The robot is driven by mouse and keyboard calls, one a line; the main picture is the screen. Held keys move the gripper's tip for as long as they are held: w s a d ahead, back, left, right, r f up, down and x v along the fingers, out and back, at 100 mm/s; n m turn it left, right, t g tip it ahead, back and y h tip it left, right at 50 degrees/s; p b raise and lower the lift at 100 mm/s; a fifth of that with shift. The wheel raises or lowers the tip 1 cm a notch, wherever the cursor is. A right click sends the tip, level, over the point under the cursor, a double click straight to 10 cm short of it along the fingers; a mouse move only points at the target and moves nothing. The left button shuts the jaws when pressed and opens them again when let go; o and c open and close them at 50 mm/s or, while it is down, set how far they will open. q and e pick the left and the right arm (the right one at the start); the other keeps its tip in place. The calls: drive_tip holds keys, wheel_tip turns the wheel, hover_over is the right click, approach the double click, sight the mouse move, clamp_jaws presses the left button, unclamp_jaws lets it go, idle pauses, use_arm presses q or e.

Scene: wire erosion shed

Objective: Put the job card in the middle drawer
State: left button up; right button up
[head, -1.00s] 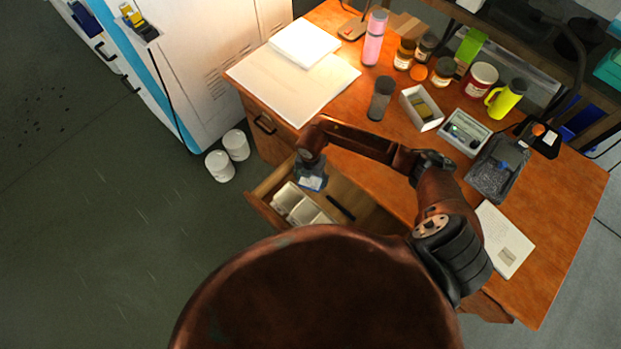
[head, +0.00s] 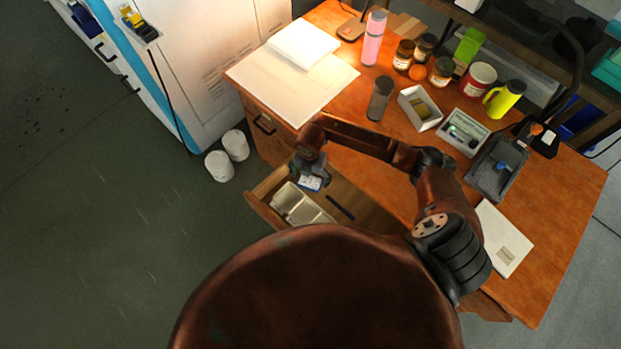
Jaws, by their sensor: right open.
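My right gripper (head: 312,178) is open and hangs over an open wooden drawer (head: 262,205) of the desk. A small white and blue piece, perhaps the job card (head: 311,184), shows at its fingertips; I cannot tell whether it lies in the drawer or still touches the fingers. The drawer holds pale open-topped boxes (head: 298,206) and a thin black bar (head: 340,207). My own body hides the drawer's near part, and I cannot tell its place among the drawers. My left gripper is out of view.
The desk top (head: 350,105) carries papers, a pink bottle (head: 374,38), several jars, a yellow-green mug (head: 504,98), a small white box (head: 420,108) and a dark tray (head: 496,168). Two white pots (head: 227,156) stand on the floor beside the desk. The left floor is clear.

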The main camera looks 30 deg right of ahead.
sight(310, 181)
wheel_tip(310, 181, up, 11)
drive_tip(key=p, duration=0.1)
drive_tip(key=shift+f+p, duration=0.15)
drive_tip(key=shift+p, duration=0.2)
